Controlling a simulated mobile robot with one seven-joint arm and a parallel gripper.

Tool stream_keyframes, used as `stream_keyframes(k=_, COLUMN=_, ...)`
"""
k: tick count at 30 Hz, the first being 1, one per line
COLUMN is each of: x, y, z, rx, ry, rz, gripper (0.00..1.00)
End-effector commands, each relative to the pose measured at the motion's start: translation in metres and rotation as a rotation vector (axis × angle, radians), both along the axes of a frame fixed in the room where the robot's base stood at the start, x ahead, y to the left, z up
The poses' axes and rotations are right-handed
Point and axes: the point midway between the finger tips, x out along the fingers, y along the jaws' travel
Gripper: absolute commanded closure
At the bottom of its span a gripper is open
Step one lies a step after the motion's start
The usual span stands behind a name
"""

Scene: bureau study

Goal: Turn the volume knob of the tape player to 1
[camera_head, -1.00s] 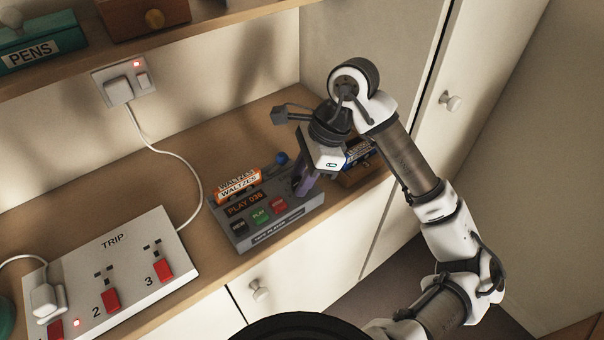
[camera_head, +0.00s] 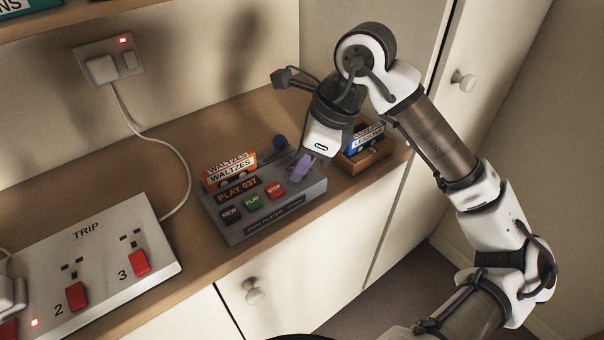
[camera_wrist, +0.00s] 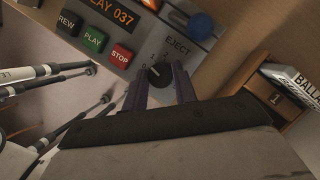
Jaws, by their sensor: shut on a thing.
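The grey tape player (camera_head: 306,199) sits on the wooden counter. Its display reads PLAY 037, above the REW, PLAY and STOP buttons. The black volume knob (camera_wrist: 159,74) shows in the wrist view below the EJECT label, with a light pointer mark and small numerals around it. I cannot tell for sure which numeral the pointer meets. My gripper (camera_head: 301,166) points down at the right part of the player. Its purple fingers (camera_wrist: 161,85) are shut on the knob, one on each side. The head view does not show the knob behind the fingers.
An orange WALTZES cassette (camera_head: 230,168) stands at the player's back, with a blue eject ball (camera_head: 279,142) beside it. A wooden cassette box (camera_head: 365,155) is close on the right. The white TRIP switch panel (camera_head: 100,265) is on the left.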

Motion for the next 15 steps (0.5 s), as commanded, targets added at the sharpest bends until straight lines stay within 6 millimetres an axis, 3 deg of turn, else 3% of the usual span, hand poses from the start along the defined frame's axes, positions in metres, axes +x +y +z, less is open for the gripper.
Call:
stream_keyframes(k=1, x=-0.0002, y=-0.0003, z=-0.0066, rx=-0.004, ry=-0.003, rz=-0.035, gripper=0.95)
stream_keyframes(k=15, x=-0.0016, y=0.0005, z=-0.0016, rx=-0.001, ry=-0.001, rz=-0.279, gripper=0.95)
